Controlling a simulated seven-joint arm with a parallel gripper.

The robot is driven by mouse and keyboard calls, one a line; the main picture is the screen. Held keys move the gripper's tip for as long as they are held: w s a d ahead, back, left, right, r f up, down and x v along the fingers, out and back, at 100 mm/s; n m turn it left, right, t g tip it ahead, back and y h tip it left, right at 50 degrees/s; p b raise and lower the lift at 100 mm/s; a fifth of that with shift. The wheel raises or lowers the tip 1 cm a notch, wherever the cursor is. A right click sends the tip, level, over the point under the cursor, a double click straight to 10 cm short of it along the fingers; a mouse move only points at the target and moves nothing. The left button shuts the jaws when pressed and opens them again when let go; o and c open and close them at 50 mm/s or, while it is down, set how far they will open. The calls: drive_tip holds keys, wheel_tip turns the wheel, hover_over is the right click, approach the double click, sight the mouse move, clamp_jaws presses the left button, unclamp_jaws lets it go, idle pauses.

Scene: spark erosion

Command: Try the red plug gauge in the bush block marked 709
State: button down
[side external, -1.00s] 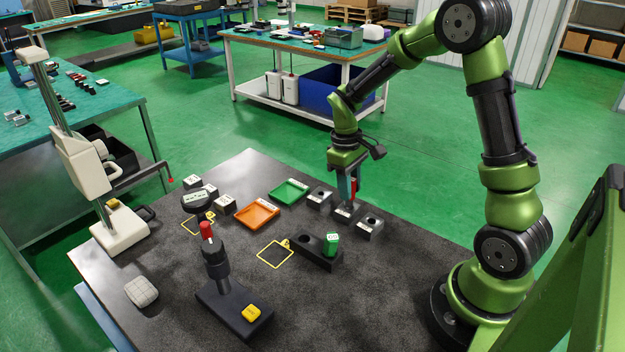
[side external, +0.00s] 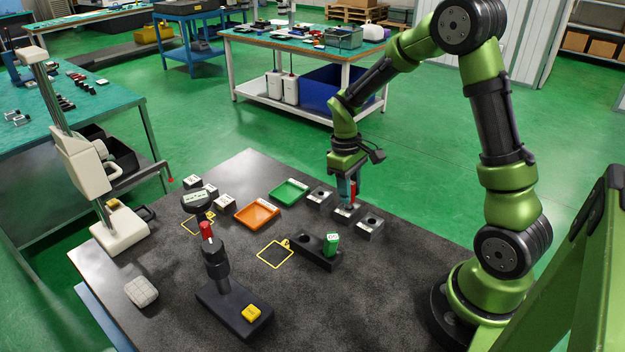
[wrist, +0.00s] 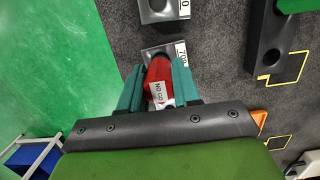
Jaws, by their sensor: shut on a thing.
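My gripper (side external: 348,196) has its teal fingers shut on the red plug gauge (side external: 354,192). In the wrist view the gauge (wrist: 160,82) carries a "NO GO" label and sits between the fingertips (wrist: 158,92). The gauge is upright over the middle of three grey bush blocks. This block (side external: 345,214) shows a label reading 709 in the wrist view (wrist: 180,50). The gauge and fingers cover its bore, so I cannot tell whether the gauge's lower end is inside it.
Bush blocks stand on either side, one behind left (side external: 319,197) and one front right (side external: 371,230). A dark stand (side external: 316,254) holds a green gauge (side external: 332,243). Green (side external: 289,190) and orange (side external: 257,214) trays lie to the left. A black fixture (side external: 235,310) stands in front.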

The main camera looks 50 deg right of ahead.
drive_tip(key=shift+f, duration=0.55)
idle(0.5)
drive_tip(key=shift+r, duration=0.1)
idle(0.9)
drive_tip(key=shift+r, duration=2.4)
